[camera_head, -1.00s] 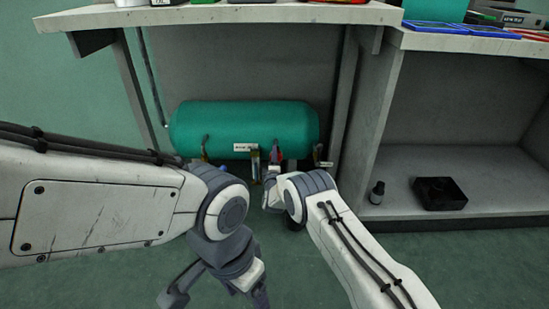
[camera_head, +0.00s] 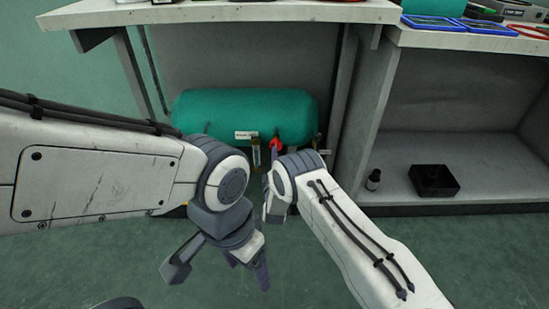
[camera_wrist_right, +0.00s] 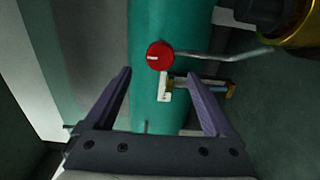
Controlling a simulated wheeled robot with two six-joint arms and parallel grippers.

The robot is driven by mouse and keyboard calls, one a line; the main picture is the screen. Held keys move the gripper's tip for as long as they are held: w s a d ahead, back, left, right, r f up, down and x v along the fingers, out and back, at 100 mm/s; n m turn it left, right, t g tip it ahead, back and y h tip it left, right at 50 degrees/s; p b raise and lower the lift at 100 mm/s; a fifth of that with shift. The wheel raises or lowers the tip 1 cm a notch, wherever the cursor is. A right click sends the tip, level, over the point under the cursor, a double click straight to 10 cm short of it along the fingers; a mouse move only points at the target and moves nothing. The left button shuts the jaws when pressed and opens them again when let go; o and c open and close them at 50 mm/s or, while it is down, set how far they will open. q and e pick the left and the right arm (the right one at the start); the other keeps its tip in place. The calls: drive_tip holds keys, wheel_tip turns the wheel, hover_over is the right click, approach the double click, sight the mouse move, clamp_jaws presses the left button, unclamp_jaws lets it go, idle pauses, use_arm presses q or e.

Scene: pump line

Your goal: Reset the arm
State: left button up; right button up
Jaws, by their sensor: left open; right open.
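My left gripper (camera_head: 218,274) hangs low over the green floor in the head view, open with nothing between its fingers. My right arm reaches from the lower right toward the teal tank (camera_head: 225,105) under the bench; its gripper is mostly hidden there. In the right wrist view my right gripper (camera_wrist_right: 160,76) is open, its two fingers apart. A red round knob (camera_wrist_right: 160,55) on a bent metal rod shows beyond the fingertips, in front of the tank. A red part (camera_head: 277,146) also shows below the tank in the head view. I see nothing held.
The bench top (camera_head: 225,14) overhangs the tank. A grey shelf unit (camera_head: 400,165) stands at right, holding a small dark bottle (camera_head: 373,180) and a black tray (camera_head: 434,192). A white-and-brass fitting (camera_wrist_right: 205,84) lies close to the right fingers. Floor is clear below the left gripper.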

drive_tip(key=shift+s, duration=0.85)
